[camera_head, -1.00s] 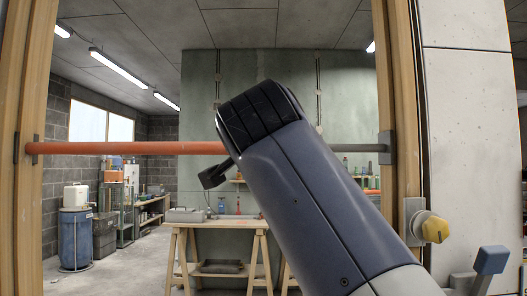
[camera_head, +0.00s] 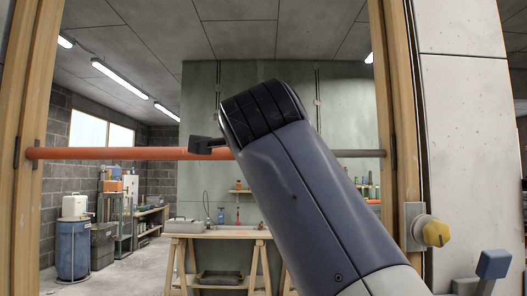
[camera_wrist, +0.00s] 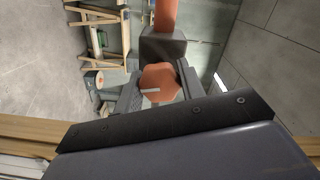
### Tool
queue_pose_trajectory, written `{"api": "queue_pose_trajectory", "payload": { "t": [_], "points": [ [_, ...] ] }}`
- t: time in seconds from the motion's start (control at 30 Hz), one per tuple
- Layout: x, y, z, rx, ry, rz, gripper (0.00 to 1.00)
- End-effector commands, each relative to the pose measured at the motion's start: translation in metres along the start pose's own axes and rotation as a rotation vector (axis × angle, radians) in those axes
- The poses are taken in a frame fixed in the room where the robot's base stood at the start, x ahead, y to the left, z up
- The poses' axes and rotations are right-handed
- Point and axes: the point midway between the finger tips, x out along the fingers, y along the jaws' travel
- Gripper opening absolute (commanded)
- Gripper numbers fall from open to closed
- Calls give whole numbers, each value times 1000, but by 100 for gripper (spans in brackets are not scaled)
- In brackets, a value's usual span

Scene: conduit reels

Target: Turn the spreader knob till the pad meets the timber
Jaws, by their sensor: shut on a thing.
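The spreader bar spans the timber opening in the head view, with an orange tube (camera_head: 110,153) on the left and a thinner grey rod (camera_head: 362,153) on the right. A dark pad stands at the right timber (camera_head: 404,110); I cannot tell whether they touch. In the wrist view, an orange faceted knob (camera_wrist: 160,84) with a white mark sits below a dark grey block (camera_wrist: 163,46) on the tube. My gripper (camera_wrist: 160,90) is shut on the knob, a finger on each side. In the head view my arm hides the knob and the bar's middle.
A yellow knob (camera_head: 436,233) and a blue-grey lever (camera_head: 493,264) are on the right wall side. Beyond the opening stand a wooden trestle bench (camera_head: 225,235) and a blue drum (camera_head: 73,248).

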Motion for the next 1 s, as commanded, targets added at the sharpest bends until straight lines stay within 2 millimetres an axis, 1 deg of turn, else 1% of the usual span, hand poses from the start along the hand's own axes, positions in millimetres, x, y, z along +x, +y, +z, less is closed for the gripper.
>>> {"api": "queue_pose_trajectory", "payload": {
  "t": [0.37, 0.4, 0.6, 0.63, 0.87, 1.0],
  "points": [
    [1, 2, 2, 2, -2, 6, 15],
    [1, 2, 2, 1, -2, 6, 40],
    [1, 1, 1, 2, -1, 3, 56],
    [0, 1, 1, 2, -1, 3, 58],
    [0, 0, 0, 2, -1, 1, 58],
    [-9, 0, 1, 2, -3, -1, 58]
  ]
}}
